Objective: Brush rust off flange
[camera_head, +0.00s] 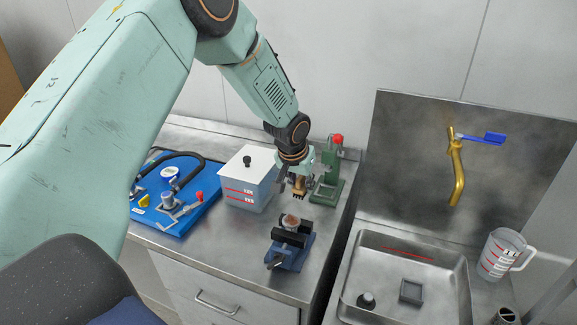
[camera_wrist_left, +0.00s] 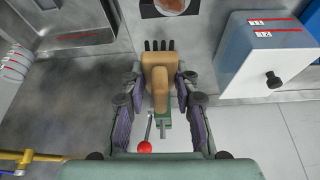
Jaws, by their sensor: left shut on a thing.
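My left gripper (camera_head: 299,176) is shut on a wooden-handled brush (camera_head: 299,186) with dark bristles. In the left wrist view the brush (camera_wrist_left: 159,75) sits between the two fingers, its bristles pointing to the top of the picture. A rusty, brownish flange (camera_head: 291,221) is held in a blue vise (camera_head: 290,250) on the steel bench. The brush is above and behind the flange, apart from it. The flange also shows, partly cut off, at the top edge of the left wrist view (camera_wrist_left: 172,5). My right gripper is not in view.
A white-lidded water tank (camera_head: 247,182) stands left of the brush. A green press with a red knob (camera_head: 330,172) stands close behind it. A blue board with hoses (camera_head: 172,196) lies farther left. At right are a sink (camera_head: 405,249), brass tap (camera_head: 456,170) and measuring jug (camera_head: 499,254).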

